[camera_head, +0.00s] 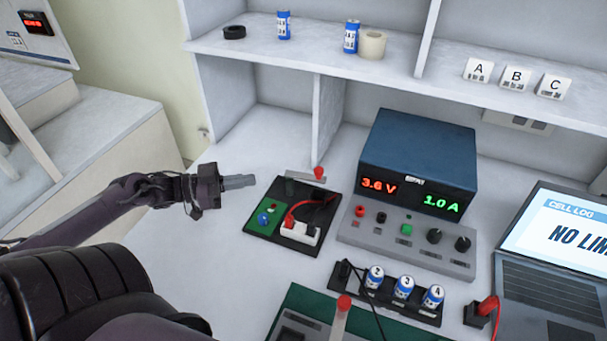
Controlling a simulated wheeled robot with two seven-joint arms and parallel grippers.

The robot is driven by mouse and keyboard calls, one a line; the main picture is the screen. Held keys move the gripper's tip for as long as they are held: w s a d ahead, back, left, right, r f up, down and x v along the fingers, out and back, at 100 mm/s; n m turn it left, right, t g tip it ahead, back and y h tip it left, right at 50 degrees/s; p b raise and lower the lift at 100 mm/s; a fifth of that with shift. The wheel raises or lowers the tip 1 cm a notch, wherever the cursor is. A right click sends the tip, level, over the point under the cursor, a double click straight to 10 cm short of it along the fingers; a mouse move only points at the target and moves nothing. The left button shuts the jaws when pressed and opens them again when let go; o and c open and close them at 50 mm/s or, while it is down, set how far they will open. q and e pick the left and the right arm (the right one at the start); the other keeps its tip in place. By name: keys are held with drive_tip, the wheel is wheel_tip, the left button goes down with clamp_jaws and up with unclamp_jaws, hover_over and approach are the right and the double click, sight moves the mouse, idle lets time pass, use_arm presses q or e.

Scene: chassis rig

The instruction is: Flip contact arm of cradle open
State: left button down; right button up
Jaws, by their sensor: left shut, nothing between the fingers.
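My left gripper (238,182) is shut and empty, pointing right, above the bench just left of a black base. The black base (327,222) carries a green pad with blue and red knobs, a white block and a red wire. At its back edge is a grey metal strip (300,177) with a red knob (319,172). A green-topped base (300,301) at the bottom edge has a pale arm (338,322) with a red knob (344,302), raised at a steep angle; its lower part is cut off. Which of them is the cradle I cannot tell for sure. My right gripper is out of view.
A blue power supply (420,150) reads 3.6 V and 1.0 A. A black rack (428,312) holds cells marked 2, 3 and 4. A laptop (550,280) stands at right. A shelf (300,50) overhangs the back. Dark cables cross the front.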

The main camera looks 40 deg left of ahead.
use_arm(q)
drive_tip(key=x, duration=1.4)
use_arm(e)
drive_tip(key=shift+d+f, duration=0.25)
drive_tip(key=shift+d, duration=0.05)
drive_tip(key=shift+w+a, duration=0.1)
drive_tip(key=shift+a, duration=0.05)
